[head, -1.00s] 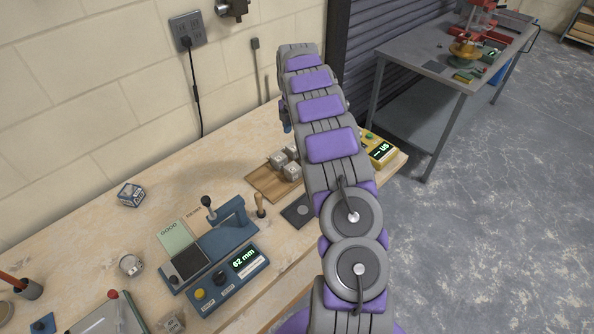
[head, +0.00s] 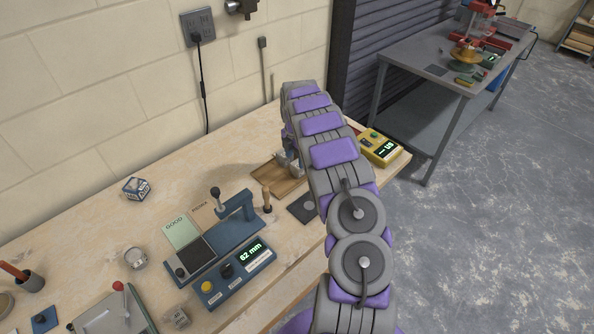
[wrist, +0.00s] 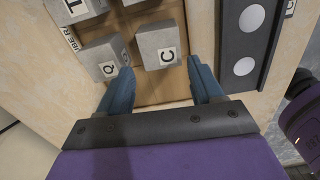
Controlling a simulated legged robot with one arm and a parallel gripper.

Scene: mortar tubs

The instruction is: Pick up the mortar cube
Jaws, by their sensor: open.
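Grey mortar cubes lie on a wooden tray (head: 268,174), partly hidden behind my arm in the head view. In the wrist view, a cube labelled C (wrist: 155,38) stands just ahead of my gripper (wrist: 160,66), in line with the gap between its blue fingers. The fingers are open and nothing is held. A cube labelled Q (wrist: 99,56) stands to the left, close to the left fingertip. A cube labelled T (wrist: 68,8) is cut off at the top left. In the head view my gripper is low over the tray, its tips hidden.
A yellow device with a display (head: 380,147) stands right of my arm. A blue gauge reading 62 mm (head: 236,272) and a lever press (head: 236,208) stand nearer. A dark strip with round discs (wrist: 243,50) lies right of the gripper.

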